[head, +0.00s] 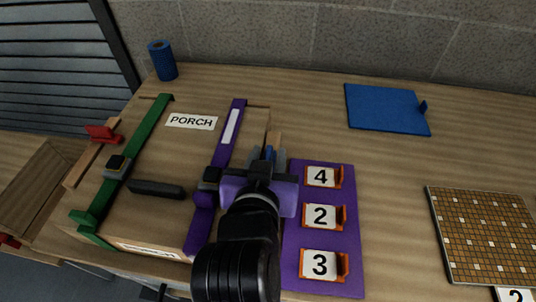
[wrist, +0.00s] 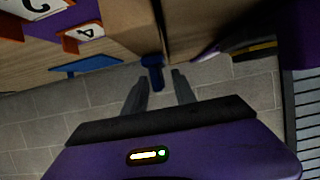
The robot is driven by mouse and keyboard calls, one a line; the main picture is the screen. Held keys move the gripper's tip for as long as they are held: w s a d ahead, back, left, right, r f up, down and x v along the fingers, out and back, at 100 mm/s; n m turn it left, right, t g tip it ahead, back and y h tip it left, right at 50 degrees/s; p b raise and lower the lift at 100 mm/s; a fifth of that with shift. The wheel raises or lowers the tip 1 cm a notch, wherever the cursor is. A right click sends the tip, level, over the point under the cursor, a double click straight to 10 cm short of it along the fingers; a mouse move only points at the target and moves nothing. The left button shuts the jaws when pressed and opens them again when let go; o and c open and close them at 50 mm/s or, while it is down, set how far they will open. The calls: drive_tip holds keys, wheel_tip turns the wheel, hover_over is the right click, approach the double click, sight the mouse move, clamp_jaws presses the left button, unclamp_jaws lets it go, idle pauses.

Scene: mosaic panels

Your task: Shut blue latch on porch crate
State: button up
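The porch crate (head: 225,125) is a wooden box with a "PORCH" label on top, at the left of the head view. The blue latch (wrist: 153,72) is a small blue knob on the crate's side in the wrist view. In the head view the blue latch (head: 268,153) is mostly hidden by my gripper. My gripper (wrist: 160,80) is open, its two grey fingers apart with the blue latch between or just beyond their tips. I cannot tell whether they touch it. My gripper's purple body also covers part of the crate's right side in the head view.
Green (head: 140,145) and purple (head: 232,135) straps cross the crate. A red latch (head: 102,132) is at its left. A purple panel (head: 352,235) with numbered tiles lies close right of my gripper. A blue board (head: 385,107) and a mosaic panel (head: 485,235) lie farther right.

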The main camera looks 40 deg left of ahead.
clamp_jaws()
